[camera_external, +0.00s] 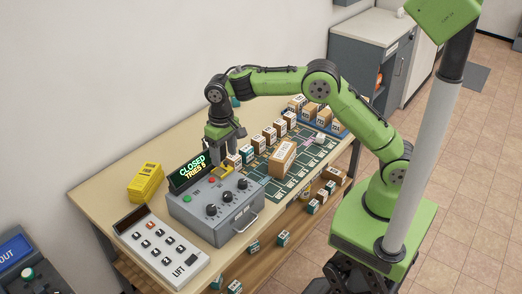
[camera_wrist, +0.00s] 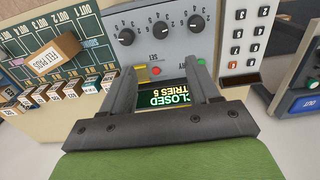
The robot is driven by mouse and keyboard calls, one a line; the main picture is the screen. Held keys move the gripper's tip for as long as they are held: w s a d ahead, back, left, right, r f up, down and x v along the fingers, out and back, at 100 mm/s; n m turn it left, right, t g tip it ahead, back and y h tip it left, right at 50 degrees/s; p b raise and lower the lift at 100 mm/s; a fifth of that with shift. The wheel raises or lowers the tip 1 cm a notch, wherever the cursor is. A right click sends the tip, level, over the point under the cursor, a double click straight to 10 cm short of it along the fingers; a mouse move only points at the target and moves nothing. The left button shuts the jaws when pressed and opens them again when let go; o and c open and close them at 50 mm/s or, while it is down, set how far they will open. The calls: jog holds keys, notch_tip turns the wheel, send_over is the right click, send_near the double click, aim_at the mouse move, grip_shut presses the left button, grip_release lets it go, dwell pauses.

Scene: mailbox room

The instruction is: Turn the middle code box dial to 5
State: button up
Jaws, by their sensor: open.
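The grey code box (camera_external: 205,218) stands on the table with three black dials in a row on its top. My gripper (camera_external: 226,148) hangs above the back of the box, pointing down. In the wrist view its two fingers (camera_wrist: 165,80) are apart and empty, over the button row and display, away from the dials.
A white LIFT keypad (camera_external: 160,248) lies left of the box, with a yellow stack (camera_external: 147,182) behind it. A row of small boxes (camera_external: 270,135), a green slotted mat (camera_external: 312,160) and a larger cardboard parcel (camera_external: 282,158) are to the right. The box has a front handle (camera_external: 246,222).

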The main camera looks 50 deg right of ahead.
aim_at(227, 194)
notch_tip(227, 194, down, 16)
jog(key=shift+f+b, duration=0.1)
jog(key=shift+b, duration=0.25)
jog(key=c, duration=1)
jog(key=shift+c, duration=0.2)
